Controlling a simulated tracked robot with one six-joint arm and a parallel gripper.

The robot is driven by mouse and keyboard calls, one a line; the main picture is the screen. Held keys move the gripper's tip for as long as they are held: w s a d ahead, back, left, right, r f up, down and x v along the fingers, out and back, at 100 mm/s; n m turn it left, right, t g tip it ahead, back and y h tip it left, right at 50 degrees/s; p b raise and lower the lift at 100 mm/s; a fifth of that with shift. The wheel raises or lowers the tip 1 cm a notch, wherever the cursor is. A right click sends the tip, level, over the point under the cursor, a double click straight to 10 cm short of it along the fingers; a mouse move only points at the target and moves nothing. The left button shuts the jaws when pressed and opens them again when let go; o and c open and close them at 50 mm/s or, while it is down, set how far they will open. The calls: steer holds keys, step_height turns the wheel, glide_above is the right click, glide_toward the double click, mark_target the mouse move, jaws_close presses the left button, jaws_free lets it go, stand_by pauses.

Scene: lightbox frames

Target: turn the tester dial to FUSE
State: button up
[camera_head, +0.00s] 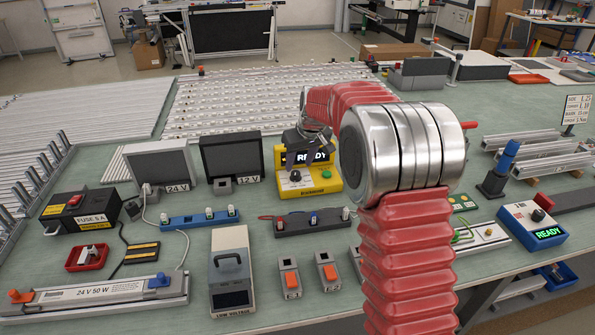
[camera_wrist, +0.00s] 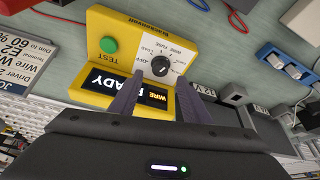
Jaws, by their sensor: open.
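The yellow tester (camera_head: 322,187) stands at the middle of the bench in the head view, its lit display reading READY.
Two dark-screened panels, 24 V (camera_head: 163,162) and 12 V (camera_head: 232,156), stand left of the tester. A grey low-voltage box (camera_head: 231,254) and a dark strip with coloured posts (camera_head: 311,222) lie in front. A blue READY unit (camera_head: 532,229) stands at right.

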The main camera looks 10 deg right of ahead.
mark_target(296, 173)
steer(key=x, duration=0.5)
steer(key=shift+w+f, duration=0.15)
steer(key=shift+f, duration=0.15)
steer(key=c, duration=1)
